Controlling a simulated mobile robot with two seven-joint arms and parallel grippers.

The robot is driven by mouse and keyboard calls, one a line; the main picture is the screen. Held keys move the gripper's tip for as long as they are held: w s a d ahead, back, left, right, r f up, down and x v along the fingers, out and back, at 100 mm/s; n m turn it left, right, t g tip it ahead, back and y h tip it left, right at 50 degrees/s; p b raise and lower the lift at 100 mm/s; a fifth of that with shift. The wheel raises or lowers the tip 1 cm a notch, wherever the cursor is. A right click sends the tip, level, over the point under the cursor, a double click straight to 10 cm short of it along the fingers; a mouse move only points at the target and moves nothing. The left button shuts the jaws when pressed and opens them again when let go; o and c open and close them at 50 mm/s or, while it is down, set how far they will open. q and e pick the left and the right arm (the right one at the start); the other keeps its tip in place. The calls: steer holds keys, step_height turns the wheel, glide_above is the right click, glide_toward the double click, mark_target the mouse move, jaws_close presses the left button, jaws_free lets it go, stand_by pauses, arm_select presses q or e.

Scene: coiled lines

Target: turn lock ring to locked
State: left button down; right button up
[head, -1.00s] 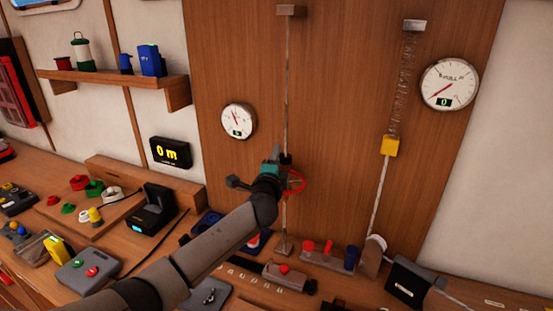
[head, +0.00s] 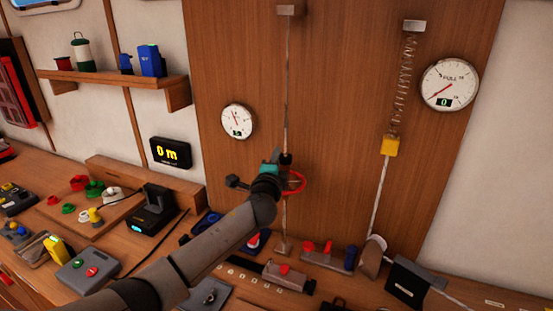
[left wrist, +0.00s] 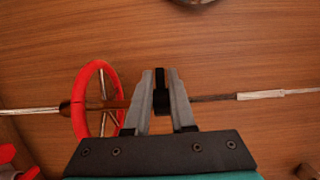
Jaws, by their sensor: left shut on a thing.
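A black lock ring (left wrist: 162,92) sits on a thin rod line that runs across the left wrist view. In the head view the ring (head: 286,158) is a small dark collar on the upright line in front of the wood panel. My left gripper (head: 281,168) is shut on the ring, with one grey finger on each side of it in the left wrist view. A red handwheel (left wrist: 80,100) is on the same line just left of the fingers, and it shows below the gripper in the head view (head: 297,183). My right gripper is not in view.
A round gauge (head: 238,121) hangs left of the line. Right of it are a coil spring (head: 405,85), a yellow block (head: 390,146) and a larger gauge (head: 449,85). Blocks with red knobs (head: 330,255) stand on the bench below.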

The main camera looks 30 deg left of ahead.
arm_select(q)
steer(key=shift+h, duration=0.3)
steer(key=shift+w+m+t+h, duration=0.2)
steer(key=shift+m+h, duration=0.55)
steer(key=shift+h, duration=0.25)
steer(key=shift+w+m+t+h, duration=0.1)
steer(key=shift+m+t+h, duration=0.1)
steer(key=shift+m+h, duration=0.7)
steer(key=c, duration=0.9)
jaws_free()
steer(key=shift+s, duration=0.1)
